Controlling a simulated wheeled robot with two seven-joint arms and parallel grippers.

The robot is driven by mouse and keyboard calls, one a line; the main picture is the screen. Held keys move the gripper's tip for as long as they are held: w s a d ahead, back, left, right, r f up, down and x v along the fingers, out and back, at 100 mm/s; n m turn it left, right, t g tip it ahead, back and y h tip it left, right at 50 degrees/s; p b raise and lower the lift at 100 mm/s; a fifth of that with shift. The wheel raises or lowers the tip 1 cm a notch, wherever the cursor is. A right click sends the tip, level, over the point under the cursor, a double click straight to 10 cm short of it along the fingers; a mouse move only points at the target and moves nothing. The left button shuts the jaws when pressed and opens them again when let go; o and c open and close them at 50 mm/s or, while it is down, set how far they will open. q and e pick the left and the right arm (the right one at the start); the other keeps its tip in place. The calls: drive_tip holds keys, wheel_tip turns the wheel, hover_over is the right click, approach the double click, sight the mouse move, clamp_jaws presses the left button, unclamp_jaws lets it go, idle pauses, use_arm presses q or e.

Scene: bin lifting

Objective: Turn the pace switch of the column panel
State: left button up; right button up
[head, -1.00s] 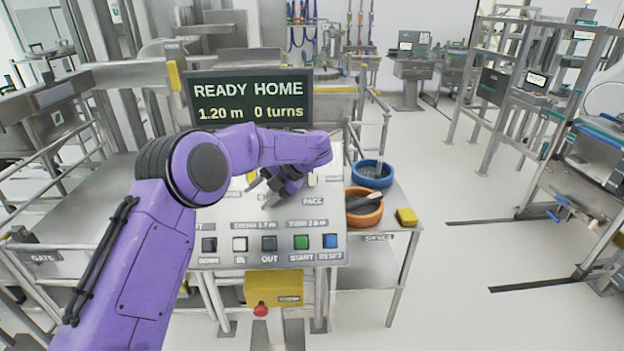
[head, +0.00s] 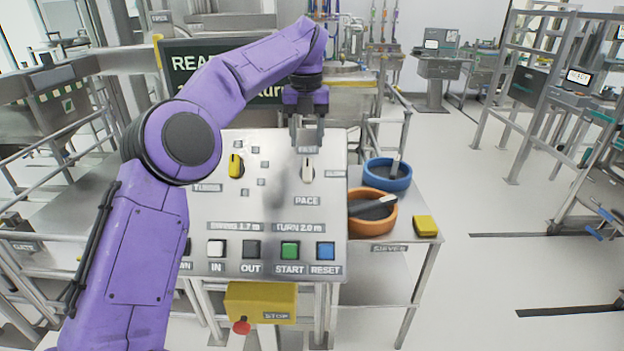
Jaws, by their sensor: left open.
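The pace switch (head: 308,170) is a small white knob standing about upright on the upper right of the sloped grey column panel (head: 270,205), above the label PACE. My left gripper (head: 307,146) points down just above and in front of the switch's top end, with its jaws open. Its fingers cover part of the label over the switch. Whether a finger touches the switch I cannot tell. My right gripper is not in view.
A yellow knob (head: 236,166) sits left on the panel. Along the bottom are push buttons, including green START (head: 289,251) and blue RESET (head: 325,251). A yellow stop box (head: 262,301) hangs below. Blue (head: 387,174) and orange (head: 372,212) bowls stand on the right table. My arm partly hides the display (head: 190,62).

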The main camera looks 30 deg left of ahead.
sight(307, 171)
use_arm(q)
drive_tip(key=f, duration=0.3)
drive_tip(key=f+b, duration=0.1)
drive_tip(key=f, duration=0.5)
drive_tip(key=shift+w+a+f+b, duration=0.25)
drive_tip(key=shift+w+a+b, duration=0.05)
drive_tip(key=shift+w+b, duration=0.05)
drive_tip(key=shift+s+d+f, duration=0.1)
drive_tip(key=shift+s+f, duration=0.15)
drive_tip(key=shift+f, duration=0.2)
drive_tip(key=shift+w+f, duration=0.1)
drive_tip(key=c, duration=0.6)
drive_tip(key=shift+c, duration=1.4)
